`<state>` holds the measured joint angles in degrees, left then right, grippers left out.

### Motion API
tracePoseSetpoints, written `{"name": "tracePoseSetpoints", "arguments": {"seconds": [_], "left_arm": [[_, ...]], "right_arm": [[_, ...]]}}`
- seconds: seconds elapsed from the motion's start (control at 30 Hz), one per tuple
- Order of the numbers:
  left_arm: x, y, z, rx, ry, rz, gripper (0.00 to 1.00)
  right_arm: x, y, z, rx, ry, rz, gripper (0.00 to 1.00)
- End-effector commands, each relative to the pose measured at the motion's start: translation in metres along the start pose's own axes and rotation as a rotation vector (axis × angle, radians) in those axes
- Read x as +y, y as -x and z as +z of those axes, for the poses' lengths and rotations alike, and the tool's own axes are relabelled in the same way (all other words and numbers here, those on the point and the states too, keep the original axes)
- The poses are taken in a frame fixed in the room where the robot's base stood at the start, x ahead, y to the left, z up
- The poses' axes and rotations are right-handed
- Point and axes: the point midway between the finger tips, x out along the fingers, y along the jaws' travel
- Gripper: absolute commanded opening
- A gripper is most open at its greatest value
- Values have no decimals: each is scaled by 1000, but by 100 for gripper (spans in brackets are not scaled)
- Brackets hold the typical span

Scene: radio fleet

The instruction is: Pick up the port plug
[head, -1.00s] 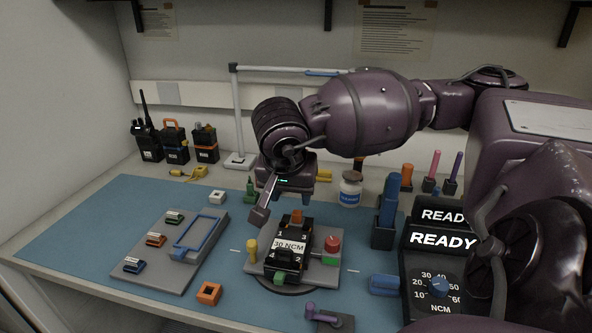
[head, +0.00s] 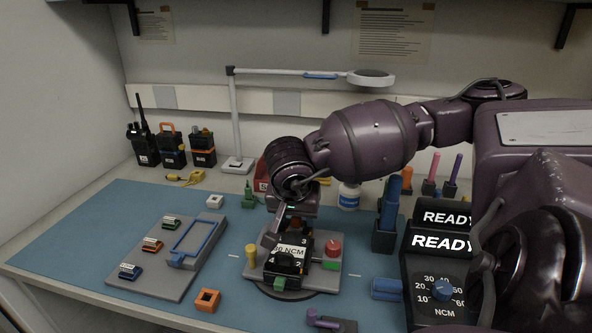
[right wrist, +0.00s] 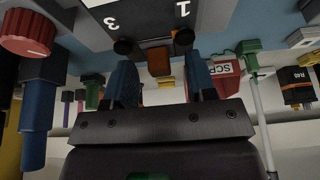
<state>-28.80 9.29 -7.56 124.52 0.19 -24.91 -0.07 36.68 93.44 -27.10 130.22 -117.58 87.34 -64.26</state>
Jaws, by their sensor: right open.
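A black radio (head: 287,262) marked "30 NCM" lies in a grey fixture (head: 322,277) on the blue mat. In the right wrist view, an orange plug (right wrist: 159,62) sits at the radio's edge, between the labels 3 and 1. It lies between the fingers of my open right gripper (right wrist: 162,72), with gaps on both sides. In the head view my right gripper (head: 289,226) is over the radio's far end and hides this plug. A green plug (head: 279,282) sits at the radio's near end. My left gripper is out of view.
A red knob (head: 333,246) and a yellow peg (head: 251,255) flank the radio. A blue-handled driver (head: 389,205) and a READY box (head: 436,270) stand to the right. A grey tray (head: 152,282), an orange block (head: 208,300) and a purple lever (head: 322,319) lie nearby.

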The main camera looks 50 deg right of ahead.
Motion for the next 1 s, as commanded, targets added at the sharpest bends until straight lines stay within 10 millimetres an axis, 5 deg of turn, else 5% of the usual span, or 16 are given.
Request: {"name": "tracePoseSetpoints", "arguments": {"seconds": [0.37, 0.77, 1.0], "left_arm": [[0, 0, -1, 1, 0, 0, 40], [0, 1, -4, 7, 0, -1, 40], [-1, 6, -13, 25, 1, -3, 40]], "right_arm": [[0, 0, 0, 0, 0, 0, 0], [0, 9, -4, 2, -1, -3, 0], [0, 52, -22, 6, -4, -8, 0]]}}
